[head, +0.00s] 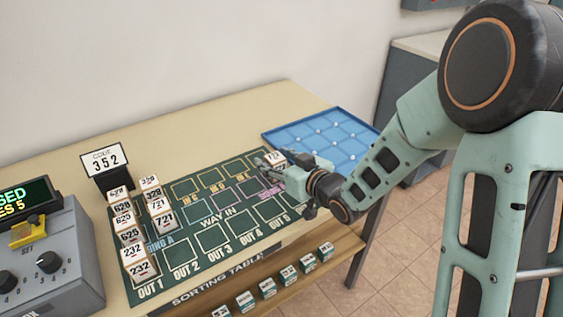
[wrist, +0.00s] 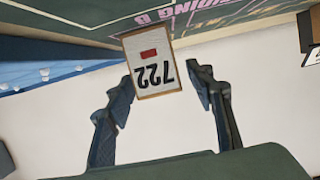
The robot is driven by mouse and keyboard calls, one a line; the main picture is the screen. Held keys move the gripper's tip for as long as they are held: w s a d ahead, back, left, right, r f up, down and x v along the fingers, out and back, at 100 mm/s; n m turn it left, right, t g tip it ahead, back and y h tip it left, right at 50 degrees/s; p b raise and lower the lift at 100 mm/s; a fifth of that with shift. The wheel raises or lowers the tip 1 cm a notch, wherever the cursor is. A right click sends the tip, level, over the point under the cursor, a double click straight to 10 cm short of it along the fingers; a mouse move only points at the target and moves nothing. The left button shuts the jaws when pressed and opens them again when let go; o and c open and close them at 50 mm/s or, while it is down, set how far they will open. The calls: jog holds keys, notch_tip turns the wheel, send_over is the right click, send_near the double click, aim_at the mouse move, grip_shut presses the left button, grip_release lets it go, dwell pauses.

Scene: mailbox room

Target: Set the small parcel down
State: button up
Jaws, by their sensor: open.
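The small parcel, a white-faced box marked 722 with a red bar, sits between my fingertips in the wrist view (wrist: 152,68). In the head view its top (head: 275,157) shows at the far right corner of the green mat (head: 205,188), near the Siding B squares. My gripper (head: 268,164) is open around it. In the wrist view the fingers (wrist: 160,90) stand on both sides of the parcel; the right one looks slightly apart, the left one is very near. Whether the parcel's base rests on the mat is hidden.
A blue gridded tray (head: 325,135) lies just beyond my gripper. Several numbered parcels (head: 130,232) stand at the mat's left. A code sign (head: 105,162) reads 352, beside a grey control box (head: 50,265). The mat's middle squares are empty. More parcels sit on a lower shelf (head: 285,283).

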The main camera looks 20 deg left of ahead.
jog(key=v, duration=0.9)
jog(key=shift+d+r, duration=0.1)
jog(key=shift+d, duration=0.1)
jog(key=shift+s+d+b, duration=0.1)
jog(key=shift+s+b, duration=0.05)
jog(key=shift+b, duration=0.95)
jog(key=b+v, duration=0.2)
jog(key=b, duration=0.2)
jog(key=shift+s+d+r, duration=0.1)
jog(key=shift+r, duration=0.05)
jog(key=shift+b, duration=0.3)
jog(key=shift+r, duration=0.2)
